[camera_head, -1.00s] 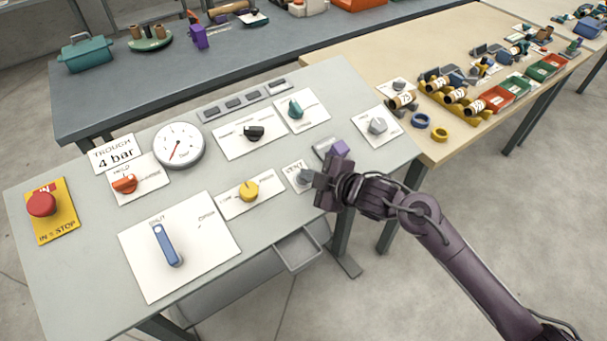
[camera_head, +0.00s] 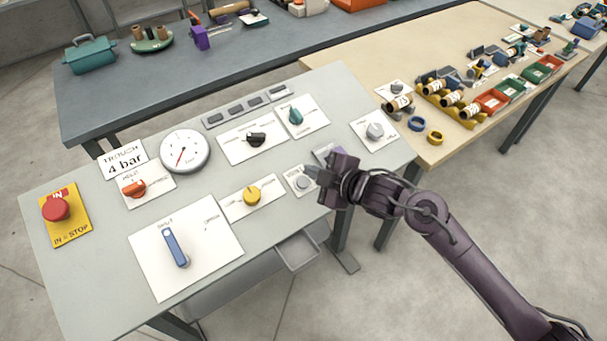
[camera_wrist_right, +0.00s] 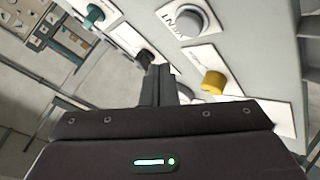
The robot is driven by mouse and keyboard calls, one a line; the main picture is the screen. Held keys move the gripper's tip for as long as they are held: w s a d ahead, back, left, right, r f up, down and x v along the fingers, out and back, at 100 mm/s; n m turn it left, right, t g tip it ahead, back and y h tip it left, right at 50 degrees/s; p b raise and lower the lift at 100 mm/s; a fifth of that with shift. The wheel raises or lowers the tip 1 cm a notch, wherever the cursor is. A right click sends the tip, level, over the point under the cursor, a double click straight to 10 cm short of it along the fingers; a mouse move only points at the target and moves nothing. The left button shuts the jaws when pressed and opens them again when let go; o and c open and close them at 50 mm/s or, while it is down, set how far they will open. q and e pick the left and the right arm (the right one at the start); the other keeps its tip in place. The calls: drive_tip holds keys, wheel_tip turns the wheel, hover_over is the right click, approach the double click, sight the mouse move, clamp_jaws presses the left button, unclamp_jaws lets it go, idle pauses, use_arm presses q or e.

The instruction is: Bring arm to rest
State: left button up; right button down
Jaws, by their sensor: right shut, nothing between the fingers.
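My right arm comes in from the lower right in the head view. Its gripper (camera_head: 316,174) is shut and empty, over the right part of the grey control panel (camera_head: 85,290), beside the grey VENT knob (camera_head: 303,182). In the right wrist view the shut fingers (camera_wrist_right: 158,72) point toward the panel, with the VENT knob (camera_wrist_right: 184,20) beyond them and the yellow knob (camera_wrist_right: 214,84) to their right. I cannot tell from the pictures how far the fingertips are above the panel. My left gripper is not in view.
The panel also carries a red stop button (camera_head: 56,208), a gauge (camera_head: 185,151), an orange knob (camera_head: 134,188), a blue lever (camera_head: 175,247), a black knob (camera_head: 256,139) and a teal knob (camera_head: 296,116). A wooden table (camera_head: 470,28) with spools and bins stands at right. An open drawer (camera_head: 297,252) juts out below.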

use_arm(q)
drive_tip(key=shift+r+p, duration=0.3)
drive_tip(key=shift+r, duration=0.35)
use_arm(e)
drive_tip(key=shift+s+d+r, duration=0.1)
drive_tip(key=shift+s+r, duration=0.1)
drive_tip(key=shift+r, duration=0.45)
